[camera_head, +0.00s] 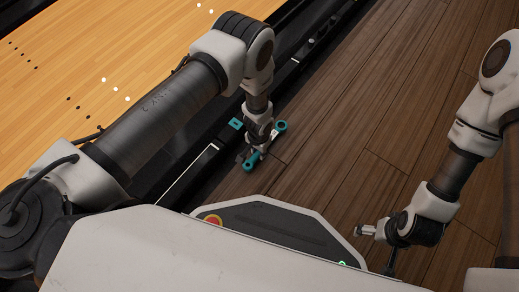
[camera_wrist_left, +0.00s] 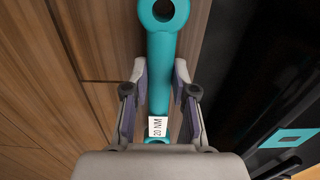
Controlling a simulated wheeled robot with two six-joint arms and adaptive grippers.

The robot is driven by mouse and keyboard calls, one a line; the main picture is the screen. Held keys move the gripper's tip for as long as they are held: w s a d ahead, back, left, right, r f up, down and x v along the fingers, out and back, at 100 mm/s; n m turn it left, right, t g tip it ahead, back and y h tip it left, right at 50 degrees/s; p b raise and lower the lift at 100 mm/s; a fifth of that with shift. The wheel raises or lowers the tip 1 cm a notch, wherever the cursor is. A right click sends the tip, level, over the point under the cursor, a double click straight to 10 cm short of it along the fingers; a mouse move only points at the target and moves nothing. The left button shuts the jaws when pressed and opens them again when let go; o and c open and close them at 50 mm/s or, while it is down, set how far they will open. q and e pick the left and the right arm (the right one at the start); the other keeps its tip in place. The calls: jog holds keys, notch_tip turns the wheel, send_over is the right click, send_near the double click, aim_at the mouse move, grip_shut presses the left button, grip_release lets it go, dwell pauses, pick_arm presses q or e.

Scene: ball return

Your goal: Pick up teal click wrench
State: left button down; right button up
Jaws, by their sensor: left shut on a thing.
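The teal click wrench (camera_wrist_left: 162,62) runs upright through the middle of the left wrist view, with a ring-shaped end at the top and a white label on its shaft. In the head view its ringed end (camera_head: 280,126) and its other end show on either side of my left gripper (camera_head: 256,149). My left gripper, also in the wrist view (camera_wrist_left: 160,95), is shut on the wrench's shaft, one finger on each side. The fingers hide part of the shaft. My right gripper (camera_head: 372,233) is at the lower right, away from the wrench; its finger opening is unclear.
A black ledge (camera_head: 186,181) runs diagonally beside the wrench, with a teal square marking (camera_head: 235,123) on it. A light wooden lane (camera_head: 95,60) lies beyond. The dark plank floor (camera_head: 370,90) to the right is clear.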

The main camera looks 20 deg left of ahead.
pick_arm(q)
jog(key=r+p, duration=0.2)
jog(key=r, duration=0.1)
jog(key=shift+w+d, duration=0.2)
jog(key=shift+d, duration=0.2)
jog(key=w+d, duration=0.1)
jog(key=d, duration=0.1)
jog(key=w+d+p, duration=0.1)
jog(key=d, duration=0.2)
jog(key=w+d, duration=0.2)
jog(key=d, duration=0.1)
jog(key=shift+d+r, duration=0.1)
jog(key=shift+r, duration=0.2)
jog(key=d+p, duration=0.1)
jog(key=w+d+p, duration=0.1)
jog(key=d, duration=0.1)
jog(key=w+d+p, duration=0.1)
jog(key=p, duration=0.1)
jog(key=shift+d+r, duration=0.15)
jog(key=shift+r, duration=0.25)
jog(key=shift+w+d+f+p, duration=0.1)
jog(key=shift+w+d+p, duration=0.15)
jog(key=shift+d+p, duration=0.25)
